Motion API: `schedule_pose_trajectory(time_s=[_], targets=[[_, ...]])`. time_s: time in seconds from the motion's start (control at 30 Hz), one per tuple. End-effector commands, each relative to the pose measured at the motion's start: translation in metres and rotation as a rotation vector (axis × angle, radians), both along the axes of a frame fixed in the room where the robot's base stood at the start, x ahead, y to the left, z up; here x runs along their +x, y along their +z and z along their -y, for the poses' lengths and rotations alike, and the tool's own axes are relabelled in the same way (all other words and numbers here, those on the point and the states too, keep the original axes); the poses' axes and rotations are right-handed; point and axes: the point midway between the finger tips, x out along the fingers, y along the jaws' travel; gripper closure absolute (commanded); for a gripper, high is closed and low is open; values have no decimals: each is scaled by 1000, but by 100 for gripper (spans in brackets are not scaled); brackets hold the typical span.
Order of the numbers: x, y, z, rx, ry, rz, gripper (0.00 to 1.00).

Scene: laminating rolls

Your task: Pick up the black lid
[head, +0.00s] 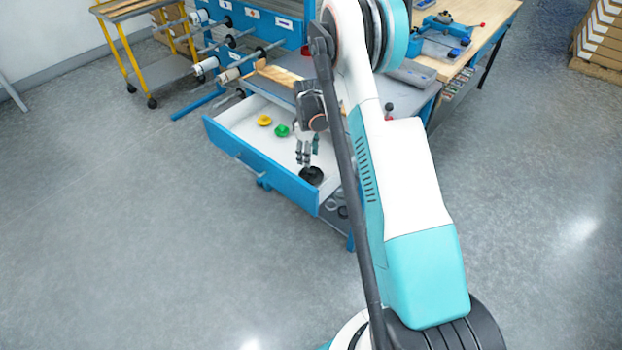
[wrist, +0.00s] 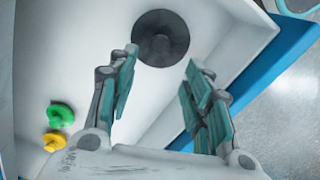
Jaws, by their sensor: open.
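The black lid (wrist: 160,38) is round with a raised middle knob and lies on the white floor of an open drawer (wrist: 45,85), near a corner. In the head view the lid (head: 312,176) sits at the drawer's near right end. My gripper (wrist: 157,72) is open and empty, its two fingers pointing toward the lid with a clear gap between them. In the head view my gripper (head: 307,150) is just above the lid. The lid shows just beyond the fingertips in the wrist view. I cannot tell the exact height between them.
A green lid (head: 282,130) and a yellow lid (head: 264,120) lie in the same drawer, away from my gripper. The blue drawer front (head: 262,172) and white side walls bound the space. A blue rack with rolls (head: 205,66) stands behind. Grey floor (head: 120,230) is clear in front.

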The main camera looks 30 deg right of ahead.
Motion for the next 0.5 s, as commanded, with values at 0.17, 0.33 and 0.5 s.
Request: schedule_pose_trajectory(time_s=[0.17,0.33,0.5], targets=[[0,-22,0,0,0,0,54],[-1,-28,1,0,-1,0,54],[-5,-47,6,0,-1,0,54]])
